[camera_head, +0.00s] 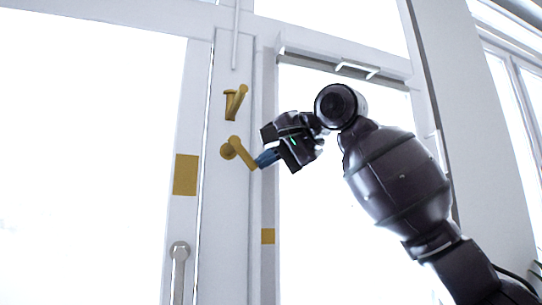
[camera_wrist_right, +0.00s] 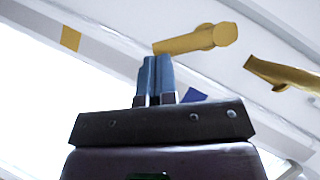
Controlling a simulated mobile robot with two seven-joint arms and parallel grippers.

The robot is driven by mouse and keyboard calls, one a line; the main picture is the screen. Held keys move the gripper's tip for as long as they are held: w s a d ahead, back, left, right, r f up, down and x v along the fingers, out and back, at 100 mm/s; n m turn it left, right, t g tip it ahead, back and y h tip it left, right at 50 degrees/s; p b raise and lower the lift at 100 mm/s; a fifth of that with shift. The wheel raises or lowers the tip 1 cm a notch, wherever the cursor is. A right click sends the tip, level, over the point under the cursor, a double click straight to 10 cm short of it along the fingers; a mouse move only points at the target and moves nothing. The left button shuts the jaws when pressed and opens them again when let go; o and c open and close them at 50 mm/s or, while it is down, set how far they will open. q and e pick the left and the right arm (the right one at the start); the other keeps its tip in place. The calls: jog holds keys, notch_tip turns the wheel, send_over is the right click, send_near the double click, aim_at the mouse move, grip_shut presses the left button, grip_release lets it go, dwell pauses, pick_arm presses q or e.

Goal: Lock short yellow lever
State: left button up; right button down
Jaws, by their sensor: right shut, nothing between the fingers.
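Two yellow levers are on the white frame post. The lower lever (camera_head: 243,152) has a round hub at its left and its arm slopes down to the right. I cannot tell for sure which is the short one. My right gripper (camera_head: 265,159) is shut and empty, its blue fingertips right beside the free end of the lower lever. In the right wrist view the fingers (camera_wrist_right: 155,77) point up close to the end of a yellow lever (camera_wrist_right: 196,40); contact is unclear. Another yellow lever (camera_wrist_right: 284,75) is at right. My left gripper is not in view.
A grey handle (camera_head: 179,265) is low on the left panel. Yellow squares (camera_head: 186,175) (camera_head: 267,236) mark the frame. A blue patch (camera_wrist_right: 193,95) shows in the right wrist view. Bright glass lies on both sides of the post.

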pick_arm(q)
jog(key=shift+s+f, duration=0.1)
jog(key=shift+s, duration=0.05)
pick_arm(e)
jog(key=a+f+m+y, duration=0.1)
jog(key=a+f+m+t+y, duration=0.1)
jog(key=m, duration=0.1)
jog(key=a+f+m+y, duration=0.1)
jog(key=m, duration=0.1)
jog(key=shift+s+y, duration=0.4)
jog(key=shift+m+t, duration=0.3)
dwell(0.3)
